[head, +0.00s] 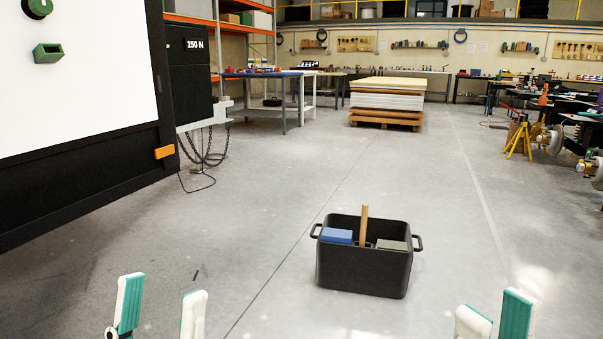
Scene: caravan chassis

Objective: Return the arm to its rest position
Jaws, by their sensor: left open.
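My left gripper (162,290) shows at the bottom left of the head view, its two white and teal fingers pointing up and spread apart with nothing between them. My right gripper (495,305) shows at the bottom right. Only its fingertips are in the picture, near each other, and how far they are apart is unclear. Nothing is seen held in it. Both arms are below the picture edge, so their pose is hidden.
A black crate (363,272) with a blue block (337,236), a grey block and a wooden handle stands on the floor ahead. A dark-framed white panel (75,85) is at left. A stacked pallet (387,103) stands farther back. The floor between is clear.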

